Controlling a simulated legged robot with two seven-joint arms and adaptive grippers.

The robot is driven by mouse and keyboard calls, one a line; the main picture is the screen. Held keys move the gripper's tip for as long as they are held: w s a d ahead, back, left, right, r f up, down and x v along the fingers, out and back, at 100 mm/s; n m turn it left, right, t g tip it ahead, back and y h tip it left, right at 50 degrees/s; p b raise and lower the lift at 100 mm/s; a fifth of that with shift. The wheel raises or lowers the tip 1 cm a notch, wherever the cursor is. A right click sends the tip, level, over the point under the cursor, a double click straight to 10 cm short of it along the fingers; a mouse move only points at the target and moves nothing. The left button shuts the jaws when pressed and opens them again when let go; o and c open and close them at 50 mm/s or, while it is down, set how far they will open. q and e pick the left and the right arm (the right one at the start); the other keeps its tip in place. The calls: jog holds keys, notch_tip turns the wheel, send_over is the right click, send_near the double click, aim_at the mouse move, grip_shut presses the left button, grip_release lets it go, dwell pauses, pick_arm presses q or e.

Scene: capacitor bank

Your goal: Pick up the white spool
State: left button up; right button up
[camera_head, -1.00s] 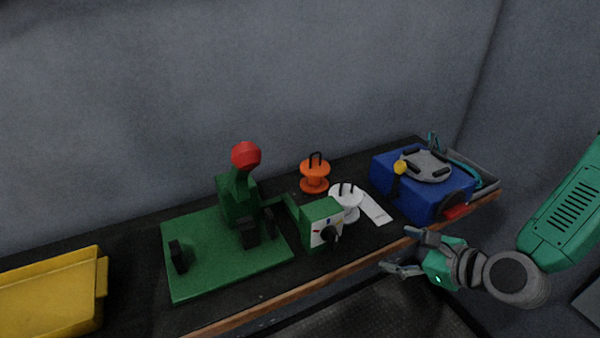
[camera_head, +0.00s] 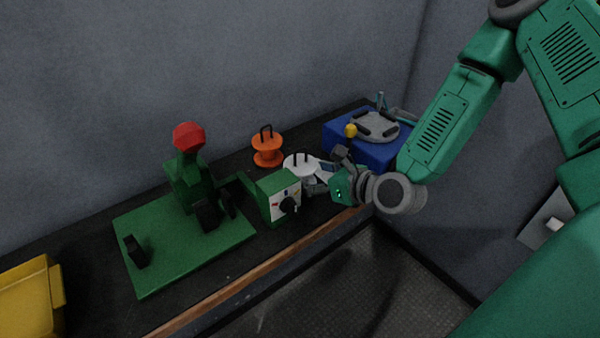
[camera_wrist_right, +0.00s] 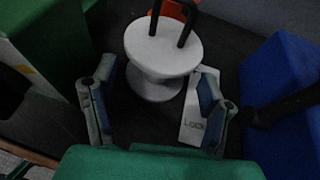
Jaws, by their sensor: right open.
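The white spool (camera_head: 299,163) stands upright on the black bench, just behind the green box with the dial. In the right wrist view the white spool (camera_wrist_right: 162,52) shows its round top flange with two dark prongs. My right gripper (camera_head: 322,176) is close in front of it. In the wrist view my right gripper (camera_wrist_right: 155,100) is open, one finger on each side of the spool's near edge, and nothing is held. The head view partly hides the fingertips and the spool's lower part. My left gripper is not in view.
The green box (camera_head: 278,195) stands close on the left. A blue box (camera_head: 345,138) is on the right. An orange spool (camera_head: 267,150) stands behind. A white tag (camera_wrist_right: 199,112) lies beside the white spool. A green press (camera_head: 190,185) and a yellow tray (camera_head: 28,300) are further left.

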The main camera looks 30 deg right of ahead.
aim_at(302, 174)
jog(key=x, duration=0.3)
jog(key=shift+w+f, duration=0.3)
jog(key=shift+w, duration=0.05)
jog(key=shift+w+a, duration=0.1)
jog(key=shift+w, duration=0.1)
jog(key=shift+s+a, duration=0.1)
jog(key=c, duration=1)
